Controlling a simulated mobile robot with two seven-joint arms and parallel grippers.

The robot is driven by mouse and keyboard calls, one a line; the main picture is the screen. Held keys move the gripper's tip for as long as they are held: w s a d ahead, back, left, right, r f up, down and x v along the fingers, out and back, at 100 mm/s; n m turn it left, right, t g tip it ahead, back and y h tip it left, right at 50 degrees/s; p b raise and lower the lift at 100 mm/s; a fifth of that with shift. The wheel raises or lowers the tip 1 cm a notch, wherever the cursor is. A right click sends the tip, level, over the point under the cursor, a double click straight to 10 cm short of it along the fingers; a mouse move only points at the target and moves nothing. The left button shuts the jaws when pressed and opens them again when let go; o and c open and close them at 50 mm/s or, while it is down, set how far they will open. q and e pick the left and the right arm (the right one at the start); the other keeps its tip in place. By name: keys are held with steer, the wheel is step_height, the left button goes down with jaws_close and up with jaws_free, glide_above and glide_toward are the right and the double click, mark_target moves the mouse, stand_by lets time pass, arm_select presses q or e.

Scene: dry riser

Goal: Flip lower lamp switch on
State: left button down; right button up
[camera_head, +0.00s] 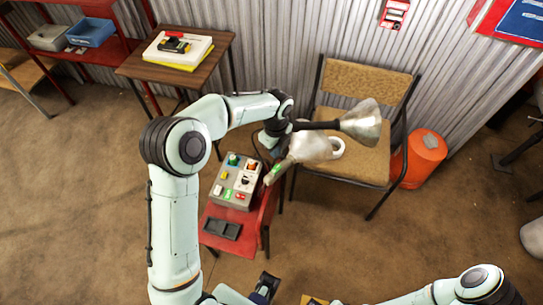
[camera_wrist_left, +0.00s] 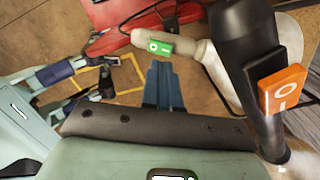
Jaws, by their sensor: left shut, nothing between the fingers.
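Two lamps show in the head view. The one lower in the picture has a pale shade (camera_head: 312,148) and a pale handle with a green switch (camera_head: 277,170); that switch also shows in the left wrist view (camera_wrist_left: 160,46). The upper lamp has a silver shade (camera_head: 362,123) and a black handle, with an orange switch in the left wrist view (camera_wrist_left: 284,88). My left gripper (camera_head: 271,143) is beside the lamp handles; its blue fingers (camera_wrist_left: 163,80) are shut and empty, just below the green switch in the wrist picture. I cannot tell either switch's position.
A grey control box (camera_head: 235,182) stands on a red stool (camera_head: 262,222) below the gripper. A chair (camera_head: 352,150) is behind the lamps, with an orange bin (camera_head: 424,155) to its right. A wooden table (camera_head: 205,62) stands at the back left. Brown floor is clear at left.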

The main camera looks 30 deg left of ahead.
arm_select(q)
step_height(320, 180, up, 6)
glide_above(278, 167)
steer(key=shift+s+a, duration=0.15)
steer(key=shift+s, duration=0.15)
steer(key=s+t+b, duration=0.1)
steer(key=b, duration=0.1)
steer(key=s+t+b, duration=0.1)
steer(key=b, duration=0.1)
steer(key=shift+s+a+h+b, duration=0.2)
steer(key=shift+a+h+b, duration=0.1)
steer(key=shift+a+h, duration=0.1)
steer(key=shift+d+r, duration=0.1)
steer(key=w+f, duration=0.1)
steer(key=f, duration=0.3)
steer(key=f+b, duration=0.1)
steer(key=f, duration=0.4)
steer(key=w+f+b, duration=0.1)
steer(key=f, duration=0.3)
steer(key=shift+w+d+f, duration=0.3)
steer(key=shift+d+f, duration=0.05)
steer(key=shift+f, duration=0.05)
